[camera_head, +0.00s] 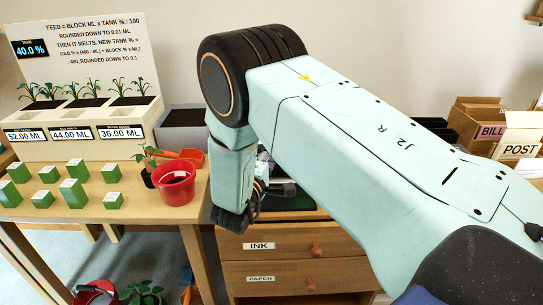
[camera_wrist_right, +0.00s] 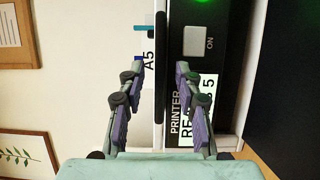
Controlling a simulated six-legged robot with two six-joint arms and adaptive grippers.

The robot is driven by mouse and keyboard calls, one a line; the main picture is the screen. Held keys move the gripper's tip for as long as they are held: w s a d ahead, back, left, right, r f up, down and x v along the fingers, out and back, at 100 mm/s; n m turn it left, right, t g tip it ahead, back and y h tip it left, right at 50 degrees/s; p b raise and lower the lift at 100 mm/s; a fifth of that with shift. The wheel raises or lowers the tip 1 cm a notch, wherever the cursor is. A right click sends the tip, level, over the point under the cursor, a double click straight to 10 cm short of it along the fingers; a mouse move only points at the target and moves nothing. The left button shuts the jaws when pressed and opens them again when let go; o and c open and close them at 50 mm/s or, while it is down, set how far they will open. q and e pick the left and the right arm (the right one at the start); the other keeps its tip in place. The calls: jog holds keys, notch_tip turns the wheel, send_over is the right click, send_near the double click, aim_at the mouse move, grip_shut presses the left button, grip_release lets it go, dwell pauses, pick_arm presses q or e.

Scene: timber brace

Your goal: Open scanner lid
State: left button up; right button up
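The printer (camera_wrist_right: 208,60) shows in the right wrist view, turned sideways. Its dark panel carries a grey ON button (camera_wrist_right: 197,40), a green light at the top edge and a partly covered PRINTER label. A white surface marked A5 (camera_wrist_right: 148,50) lies left of it, with a dark upright bar (camera_wrist_right: 159,100) between. I cannot tell which part is the scanner lid. My right gripper (camera_wrist_right: 160,66) is open, its fingers on either side of the bar; contact cannot be told. In the head view my right arm hides its fingers and most of the printer. My left gripper is not in view.
Drawers marked INK (camera_head: 287,245) and PAPER (camera_head: 290,278) sit below the printer's place. A table at left holds a red pot (camera_head: 175,186), several green blocks and a planter (camera_head: 75,145). BILL and POST boxes (camera_head: 517,150) stand at right.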

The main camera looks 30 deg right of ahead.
jog(key=shift+c, duration=0.4)
grip_shut()
